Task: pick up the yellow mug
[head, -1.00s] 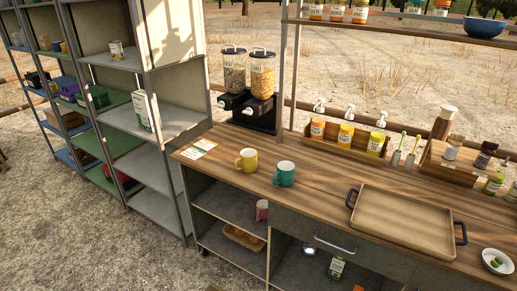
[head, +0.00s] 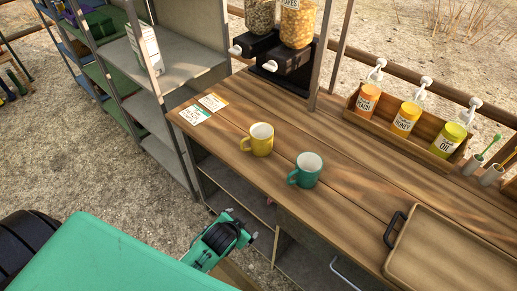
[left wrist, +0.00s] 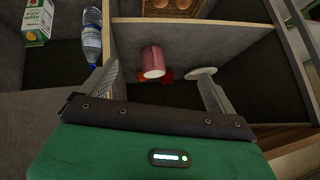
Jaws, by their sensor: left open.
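The yellow mug (head: 260,139) stands upright on the wooden counter (head: 350,185), its handle to the left. A teal mug (head: 307,170) stands apart from it, to its right and nearer me. My left gripper (head: 252,226) is low in front of the counter, below the mugs and apart from both. In the left wrist view the left gripper (left wrist: 158,88) has its fingers spread with nothing held between them; it faces the shelves under the counter. The yellow mug does not show in that view. My right gripper is in neither view.
A tray (head: 460,255) lies at the right of the counter. Cereal dispensers (head: 285,50) and a bottle rack (head: 405,130) stand behind. Cards (head: 203,109) lie left of the mugs. Below, a pink cup (left wrist: 152,62) and a bottle (left wrist: 92,36) show in the shelves.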

